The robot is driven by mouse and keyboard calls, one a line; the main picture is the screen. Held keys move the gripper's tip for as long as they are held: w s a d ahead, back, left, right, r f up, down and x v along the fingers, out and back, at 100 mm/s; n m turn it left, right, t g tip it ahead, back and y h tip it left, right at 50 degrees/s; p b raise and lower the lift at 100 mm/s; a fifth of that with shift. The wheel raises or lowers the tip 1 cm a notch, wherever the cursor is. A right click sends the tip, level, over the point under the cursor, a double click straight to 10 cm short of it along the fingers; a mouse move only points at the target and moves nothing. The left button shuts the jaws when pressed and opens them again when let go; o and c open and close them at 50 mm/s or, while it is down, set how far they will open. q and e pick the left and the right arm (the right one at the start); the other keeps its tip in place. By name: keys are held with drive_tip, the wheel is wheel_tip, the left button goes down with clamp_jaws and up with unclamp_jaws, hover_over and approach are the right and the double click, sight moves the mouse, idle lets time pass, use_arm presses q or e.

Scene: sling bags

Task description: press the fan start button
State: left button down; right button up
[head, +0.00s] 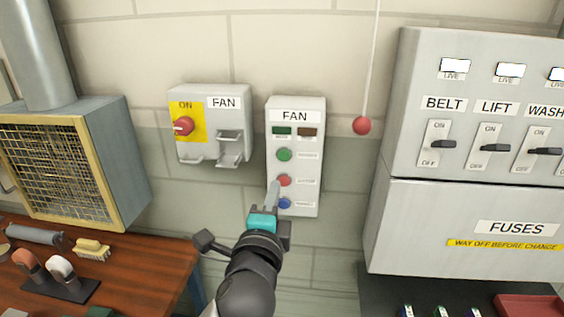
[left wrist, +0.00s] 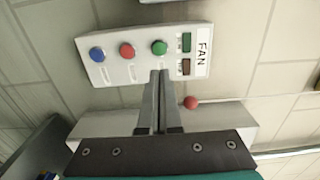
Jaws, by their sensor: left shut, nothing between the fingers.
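The fan control box (head: 311,190) hangs on the wall, labelled FAN, with a green button (head: 284,155) on top, a red button (head: 284,181) in the middle and a blue button (head: 284,203) below. The small labels beside them are unreadable. My left gripper (head: 273,186) is shut and empty, pointing up in front of the box's left side. In the left wrist view the box appears turned sideways, and my shut fingertips (left wrist: 159,73) lie just below the green button (left wrist: 160,47) in the picture. I cannot tell their distance from it. My right gripper is out of view.
A FAN switch box (head: 240,105) with a red knob on yellow is at left. A red ball (head: 362,125) hangs on a cord at right, near a large grey switch cabinet (head: 400,200). A wooden bench (head: 150,262) with brushes stands lower left.

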sight(284, 156)
use_arm(q)
drive_tip(key=w, duration=0.7)
drive_tip(key=w+d, duration=0.1)
drive_tip(key=w, duration=0.3)
drive_tip(key=shift+w+p, duration=0.2)
drive_tip(key=shift+p, duration=0.2)
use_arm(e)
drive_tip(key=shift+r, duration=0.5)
